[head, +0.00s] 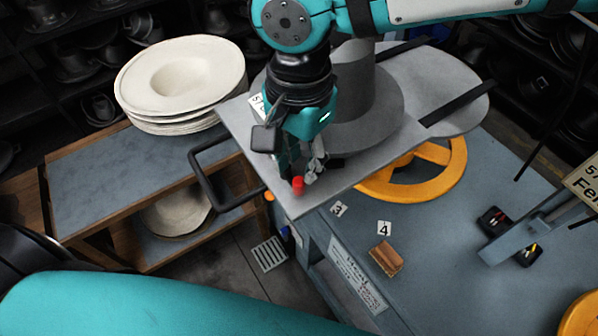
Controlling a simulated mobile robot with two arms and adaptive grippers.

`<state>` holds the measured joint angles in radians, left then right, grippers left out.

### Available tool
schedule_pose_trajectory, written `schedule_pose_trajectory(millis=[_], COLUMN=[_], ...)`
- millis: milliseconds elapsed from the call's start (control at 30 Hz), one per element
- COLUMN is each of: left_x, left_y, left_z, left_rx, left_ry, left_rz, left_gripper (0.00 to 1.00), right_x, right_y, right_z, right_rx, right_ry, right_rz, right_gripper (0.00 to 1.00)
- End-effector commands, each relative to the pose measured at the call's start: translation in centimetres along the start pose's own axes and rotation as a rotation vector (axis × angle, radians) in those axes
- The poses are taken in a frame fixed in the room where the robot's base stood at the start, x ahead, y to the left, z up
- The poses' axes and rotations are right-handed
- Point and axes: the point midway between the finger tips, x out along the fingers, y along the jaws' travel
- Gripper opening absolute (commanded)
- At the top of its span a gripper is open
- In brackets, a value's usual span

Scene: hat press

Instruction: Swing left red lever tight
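A small red lever knob (298,185) shows at the front corner of the grey metal plate of the hat press (345,185). My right gripper (300,170) points down over this corner, with its fingers right at the red knob. The gripper hides the rest of the lever, and I cannot tell whether the fingers touch or grip the knob. How far the fingers are apart is also unclear. A teal part of my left arm fills the bottom left of the head view, and its gripper is out of view.
A black handle bar (205,185) sticks out left of the plate. A yellow handwheel (420,172) sits under it. White hat blanks (180,75) are stacked on a wooden cart (90,190) at left. A brown block (386,258) lies on the blue-grey table (440,230).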

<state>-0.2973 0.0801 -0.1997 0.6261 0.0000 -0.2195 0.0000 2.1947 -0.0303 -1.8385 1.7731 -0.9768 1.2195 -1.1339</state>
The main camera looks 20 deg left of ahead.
Motion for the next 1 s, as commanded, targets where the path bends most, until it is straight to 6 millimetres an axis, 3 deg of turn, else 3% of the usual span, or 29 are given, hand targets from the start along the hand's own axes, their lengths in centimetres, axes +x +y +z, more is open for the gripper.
schedule_pose_trajectory(millis=[300,700,900,1000], left_x=[-1.4,-1.4,-1.4,-1.4], left_y=[-0.1,0.0,0.0,0.0], left_z=[0.2,0.5,0.5,0.5], left_rx=[0.0,0.0,0.0,0.0], left_ry=[-0.006,-0.011,-0.011,-0.011], left_rz=[0.0,0.0,0.0,0.0], left_gripper=[0.4,0.4,0.4,0.4], right_x=[4.7,5.6,5.6,5.5], right_y=[0.0,0.0,0.0,0.0], right_z=[0.1,0.0,0.0,0.0], right_rx=[-0.001,0.0,0.0,0.0], right_ry=[-0.001,0.0,0.0,0.0], right_rz=[0.002,0.0,0.0,-0.001], right_gripper=[0.29,0.29,0.03,0.0])
